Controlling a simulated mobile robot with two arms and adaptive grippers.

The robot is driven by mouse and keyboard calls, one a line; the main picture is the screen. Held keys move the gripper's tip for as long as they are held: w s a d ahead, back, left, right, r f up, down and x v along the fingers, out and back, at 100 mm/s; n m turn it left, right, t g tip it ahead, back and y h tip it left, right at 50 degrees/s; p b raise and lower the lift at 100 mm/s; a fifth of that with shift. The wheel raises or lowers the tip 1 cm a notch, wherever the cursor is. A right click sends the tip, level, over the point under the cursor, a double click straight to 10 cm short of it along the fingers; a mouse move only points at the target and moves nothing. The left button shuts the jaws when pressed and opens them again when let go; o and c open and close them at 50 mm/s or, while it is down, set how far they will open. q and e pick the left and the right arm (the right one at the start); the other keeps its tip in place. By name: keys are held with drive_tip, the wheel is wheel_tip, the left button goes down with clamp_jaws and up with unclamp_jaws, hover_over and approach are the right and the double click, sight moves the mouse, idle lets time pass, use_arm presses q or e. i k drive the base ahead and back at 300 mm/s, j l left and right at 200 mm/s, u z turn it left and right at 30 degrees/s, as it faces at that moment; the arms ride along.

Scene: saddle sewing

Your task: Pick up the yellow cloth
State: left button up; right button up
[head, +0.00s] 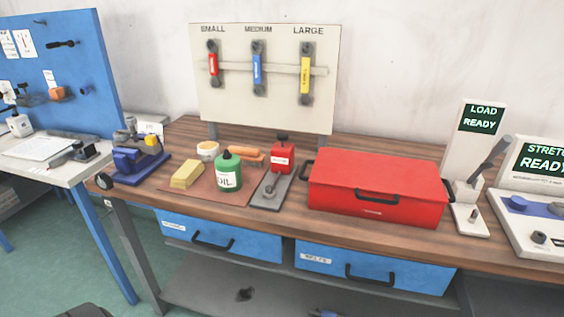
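The yellow cloth (187,174) lies as a small folded block on the left part of a brown mat (206,197) on the wooden workbench. It is just left of the green oil container (228,172) and in front of a small white tub with a yellowish top (207,151). Nothing covers the cloth from this view. Neither of my grippers shows in the head view.
A blue vise-like device (140,160) stands left of the cloth. An orange item (246,152), a red block-shaped tool (282,158) and a large red toolbox (376,187) stand to the right. A tool board (265,105) rises behind. Blue drawers (222,239) sit below the bench edge.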

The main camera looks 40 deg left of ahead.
sight(192, 170)
drive_tip(key=u, duration=1.85)
